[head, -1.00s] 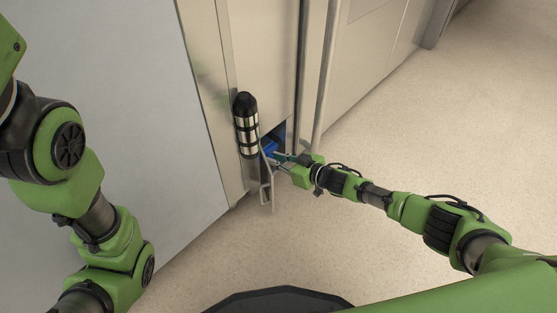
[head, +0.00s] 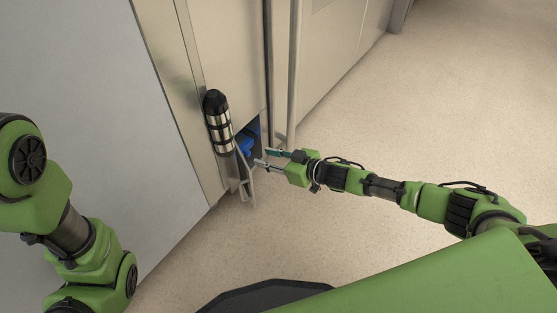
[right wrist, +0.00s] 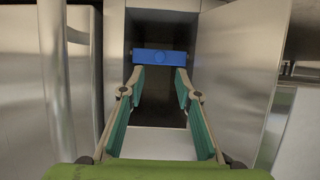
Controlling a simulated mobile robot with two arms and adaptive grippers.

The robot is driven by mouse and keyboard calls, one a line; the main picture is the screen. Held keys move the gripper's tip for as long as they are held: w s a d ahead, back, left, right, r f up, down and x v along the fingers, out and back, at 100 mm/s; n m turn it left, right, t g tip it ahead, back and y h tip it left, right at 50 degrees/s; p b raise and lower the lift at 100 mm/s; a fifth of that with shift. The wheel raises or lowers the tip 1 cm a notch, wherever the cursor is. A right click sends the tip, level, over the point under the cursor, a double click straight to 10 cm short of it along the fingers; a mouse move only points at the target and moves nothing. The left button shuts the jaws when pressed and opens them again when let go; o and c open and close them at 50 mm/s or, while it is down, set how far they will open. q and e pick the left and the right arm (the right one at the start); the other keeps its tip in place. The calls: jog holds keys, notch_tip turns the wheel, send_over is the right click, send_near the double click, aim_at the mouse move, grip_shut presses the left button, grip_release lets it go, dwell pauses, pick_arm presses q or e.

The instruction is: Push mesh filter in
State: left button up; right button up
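A blue block (right wrist: 160,62), which looks like the front of the mesh filter, sits inside a narrow, dark, open compartment in the right wrist view. In the head view it shows as a blue patch (head: 246,142) low in the metal unit, partly hidden by the open flap. My right gripper (head: 264,158) is just outside the opening, open and empty. In the right wrist view its two teal-padded fingers (right wrist: 161,76) are spread and point at the block. I cannot tell whether the tips touch it. My left gripper is out of view; only the left arm shows.
A small open metal flap (head: 246,178) hangs at the left of the opening. A black and steel cylinder (head: 217,122) is mounted beside it. A vertical rail (head: 294,75) stands close on the right. The floor (head: 400,115) on the right is clear.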

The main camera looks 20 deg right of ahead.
jog(key=v, duration=0.5)
jog(key=shift+w, duration=0.1)
dwell(0.4)
